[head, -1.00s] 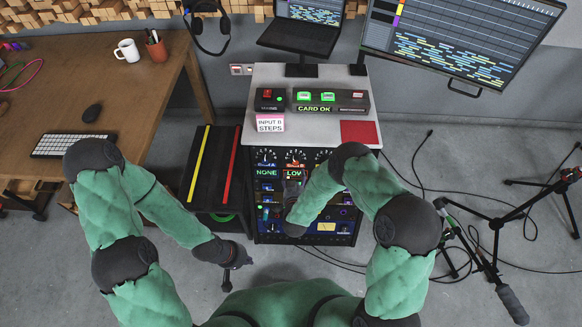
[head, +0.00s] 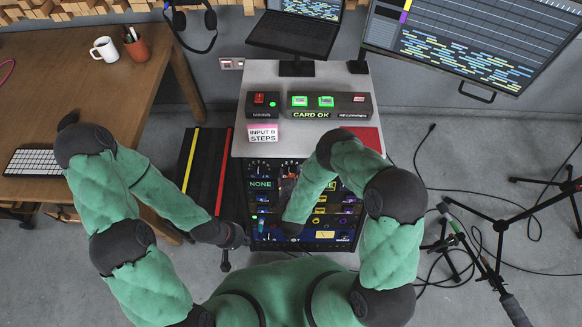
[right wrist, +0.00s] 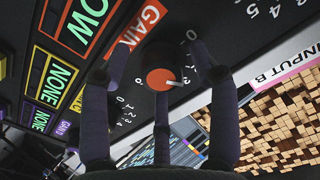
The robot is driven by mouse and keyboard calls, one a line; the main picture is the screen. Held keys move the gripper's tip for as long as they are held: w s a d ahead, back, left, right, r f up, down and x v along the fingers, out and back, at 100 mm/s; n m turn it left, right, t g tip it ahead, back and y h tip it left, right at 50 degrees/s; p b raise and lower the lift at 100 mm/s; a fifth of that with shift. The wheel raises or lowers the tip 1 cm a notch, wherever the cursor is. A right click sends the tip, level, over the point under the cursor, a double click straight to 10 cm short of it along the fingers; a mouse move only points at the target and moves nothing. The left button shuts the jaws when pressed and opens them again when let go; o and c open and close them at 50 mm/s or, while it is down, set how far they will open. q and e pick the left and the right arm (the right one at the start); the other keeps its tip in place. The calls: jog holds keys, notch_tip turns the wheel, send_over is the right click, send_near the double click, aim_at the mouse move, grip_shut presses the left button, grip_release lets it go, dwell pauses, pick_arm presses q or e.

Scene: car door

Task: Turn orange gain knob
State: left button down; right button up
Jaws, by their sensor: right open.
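The orange gain knob (right wrist: 163,79) is on the dark rack panel in the right wrist view, with an orange face, a black skirt and a white pointer aimed right, a little downward. Numbers ring it, and an orange GAIN label (right wrist: 139,24) is beside it. My right gripper (right wrist: 160,72) is open, its fingers spread around the knob; contact cannot be told. In the head view my right gripper (head: 289,187) is at the rack front (head: 345,232), partly hidden by my arm. My left gripper (head: 226,258) hangs left of the rack, away from the knob; its jaws are unclear.
The rack's grey top (head: 318,78) carries a CARD OK box (head: 328,106), a MAINS box (head: 261,104) and an INPUT B STEPS card (head: 263,133). A wooden desk (head: 150,85) stands left. Microphone stands (head: 484,258) and cables lie right.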

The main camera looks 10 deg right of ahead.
jog(key=shift+w, duration=0.1)
jog(key=c, duration=1.1)
jog(key=shift+f+m, duration=0.15)
jog(key=shift+m, duration=0.25)
jog(key=shift+s+a+m+b, duration=0.1)
jog(key=shift+m+b, duration=0.05)
jog(key=shift+m, duration=1)
jog(key=shift+s+m+b, duration=0.1)
jog(key=shift+m+b, duration=0.05)
jog(key=shift+m, duration=1)
